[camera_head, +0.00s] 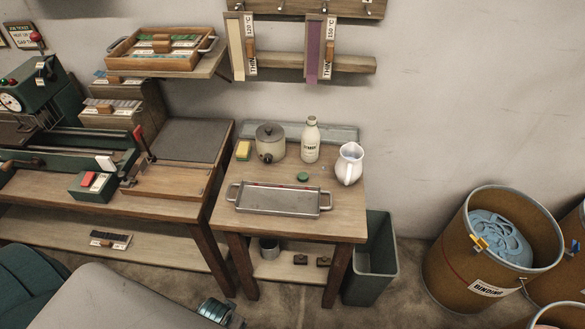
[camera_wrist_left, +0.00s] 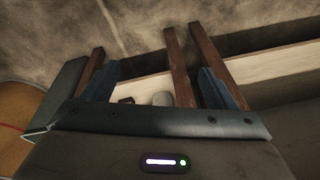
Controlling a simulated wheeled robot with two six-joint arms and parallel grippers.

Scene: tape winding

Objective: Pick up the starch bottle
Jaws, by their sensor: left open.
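The starch bottle (camera_head: 310,142) is a white bottle with a label and a pale cap. It stands upright at the back of the small wooden table (camera_head: 345,222) in the head view, between a lidded grey pot and a white pitcher. A green round cap or disc (camera_head: 303,176) lies in front of it. My left gripper (camera_wrist_left: 158,84) is open and empty in the left wrist view, its two dark fingers wide apart. It faces the table's legs and lower shelf, away from the bottle. The bottle is not in the wrist view. My right gripper is not in view.
The pot (camera_head: 270,142) and pitcher (camera_head: 349,163) stand close on either side of the bottle. A metal tray (camera_head: 278,200) lies along the table's front. A yellow sponge (camera_head: 243,150) sits left of the pot. A green bin (camera_head: 371,255) stands right of the table.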

